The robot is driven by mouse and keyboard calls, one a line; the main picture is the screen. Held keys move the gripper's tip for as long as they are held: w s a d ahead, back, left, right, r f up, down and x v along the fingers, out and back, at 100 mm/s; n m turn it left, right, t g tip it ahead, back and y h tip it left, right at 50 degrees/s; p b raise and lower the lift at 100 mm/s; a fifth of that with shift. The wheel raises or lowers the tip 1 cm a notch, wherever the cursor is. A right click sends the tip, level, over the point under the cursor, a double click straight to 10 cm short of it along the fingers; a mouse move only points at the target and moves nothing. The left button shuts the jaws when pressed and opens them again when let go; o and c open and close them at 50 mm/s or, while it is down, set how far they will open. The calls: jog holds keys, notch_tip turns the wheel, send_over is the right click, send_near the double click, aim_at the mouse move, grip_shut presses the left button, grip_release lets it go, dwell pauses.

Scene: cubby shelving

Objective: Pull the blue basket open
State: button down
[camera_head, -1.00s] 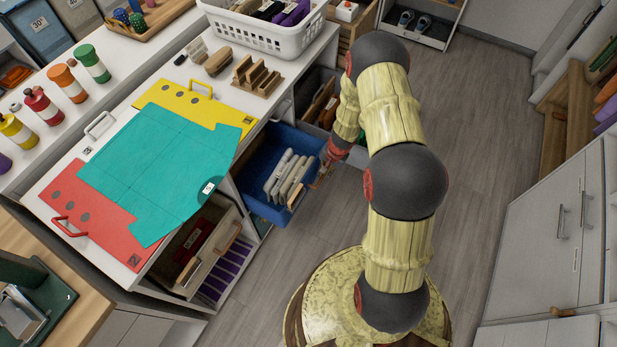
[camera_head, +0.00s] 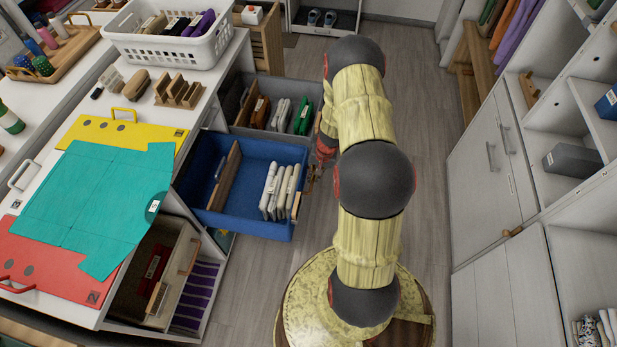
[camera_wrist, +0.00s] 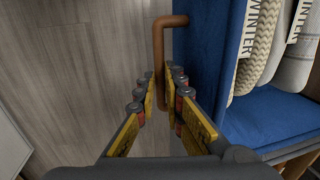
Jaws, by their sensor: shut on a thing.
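The blue basket (camera_head: 215,215) is a deep bin pulled well out of the cubby unit in the head view. Several pale folded items (camera_head: 279,190) and a brown divider (camera_head: 224,177) are inside it. Its copper-brown handle (camera_wrist: 159,60) stands on the front face in the wrist view, and the blue wall (camera_wrist: 196,40) is just right of it. My gripper (camera_wrist: 164,98) has its yellow-padded fingers on either side of the handle's bar, shut on it. In the head view my gripper (camera_head: 312,175) is small, at the basket's front, partly hidden by my arm.
A grey bin (camera_head: 240,110) is beside the basket, farther back. A lower beige bin (camera_head: 180,262) is on the near side. The counter holds a teal sheet (camera_head: 90,200) and a white basket (camera_head: 165,48).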

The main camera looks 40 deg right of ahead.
dwell(0.3)
jog(key=c, duration=1.9)
grip_release()
jog(key=r, duration=0.4)
jog(key=s+d+r, duration=0.1)
jog(key=r, duration=0.2)
jog(key=s+r, duration=0.1)
jog(key=r, duration=0.3)
jog(key=shift+d+r, duration=0.25)
jog(key=shift+r, duration=0.1)
